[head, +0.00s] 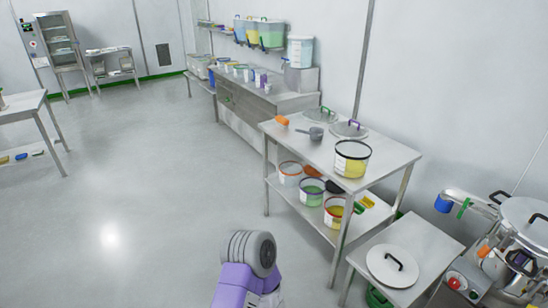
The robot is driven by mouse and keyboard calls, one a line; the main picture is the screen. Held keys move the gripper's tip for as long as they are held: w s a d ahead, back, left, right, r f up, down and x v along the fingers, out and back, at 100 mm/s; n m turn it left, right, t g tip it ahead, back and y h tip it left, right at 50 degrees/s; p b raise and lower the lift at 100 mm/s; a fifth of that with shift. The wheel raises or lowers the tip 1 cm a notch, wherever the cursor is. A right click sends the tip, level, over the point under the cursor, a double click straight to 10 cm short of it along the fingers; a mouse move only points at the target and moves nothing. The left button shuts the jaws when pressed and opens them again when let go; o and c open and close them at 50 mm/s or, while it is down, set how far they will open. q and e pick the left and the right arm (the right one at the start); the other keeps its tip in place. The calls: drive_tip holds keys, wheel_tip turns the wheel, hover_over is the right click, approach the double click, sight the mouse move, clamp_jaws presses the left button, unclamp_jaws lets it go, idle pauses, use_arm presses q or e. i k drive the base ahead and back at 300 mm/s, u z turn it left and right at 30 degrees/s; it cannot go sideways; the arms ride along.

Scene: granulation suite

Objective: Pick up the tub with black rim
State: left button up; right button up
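A clear tub with a black rim (352,160) stands upright on the top of a steel table (380,178) right of centre. It has a white label and yellow contents in its lower part. Neither gripper shows in the head view. Nothing is touching the tub that I can see.
Two lids (319,115) and a grey scoop (313,133) share the tabletop. The lower shelf holds several rimmed tubs (290,174). A low table with a lid (391,266) and a steel vessel (522,225) stand at the right. The floor left of the table is clear.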

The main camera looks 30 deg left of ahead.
sight(351, 159)
drive_tip(key=u, duration=1.55)
drive_tip(key=i, duration=3.35)
drive_tip(key=z, duration=3.15)
